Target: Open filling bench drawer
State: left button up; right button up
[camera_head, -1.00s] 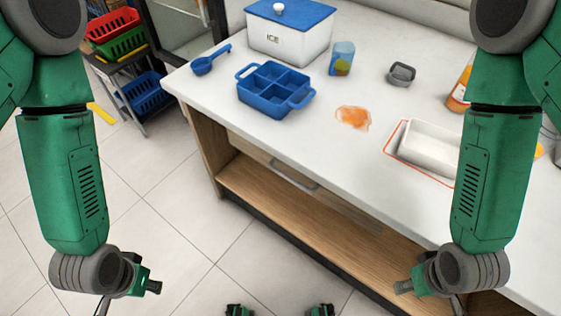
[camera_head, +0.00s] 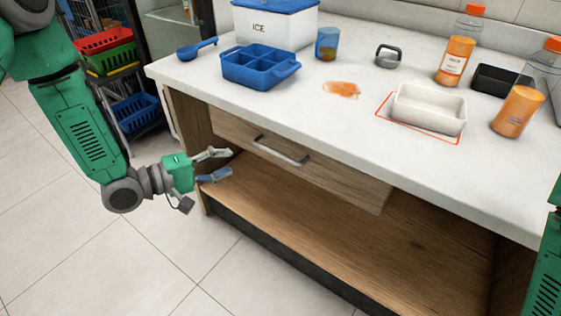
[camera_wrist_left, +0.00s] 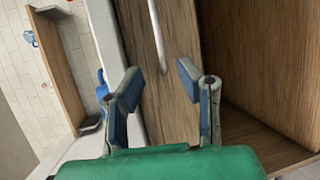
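The wooden drawer (camera_head: 330,178) is set under the white bench top, with a grey bar handle (camera_head: 281,152) across its front. Its front looks flush with the bench, so it appears closed. My left gripper (camera_head: 222,164) is open and empty, left of the handle and apart from it in the head view. In the left wrist view the open fingers (camera_wrist_left: 158,92) face the drawer front (camera_wrist_left: 168,100), and the handle (camera_wrist_left: 157,35) lies beyond them, near the top. My right gripper is outside the frames; only part of my right arm shows at the right edge.
On the bench top (camera_head: 250,103) stand a blue divided tray (camera_head: 258,68), an ice box (camera_head: 272,28), a white container (camera_head: 428,108) and orange bottles (camera_head: 455,60). An open wooden shelf (camera_head: 300,230) lies below the drawer. The floor in front is clear.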

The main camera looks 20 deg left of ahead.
aim_at(275, 152)
pick_arm(q)
jog(key=b+x, duration=0.3)
jog(key=x, duration=0.9)
jog(key=shift+w+d+f, duration=0.1)
jog(key=shift+d+f, duration=0.1)
jog(key=shift+d, duration=0.25)
jog(key=shift+d+r, duration=0.1)
jog(key=shift+d, duration=0.1)
grip_shut()
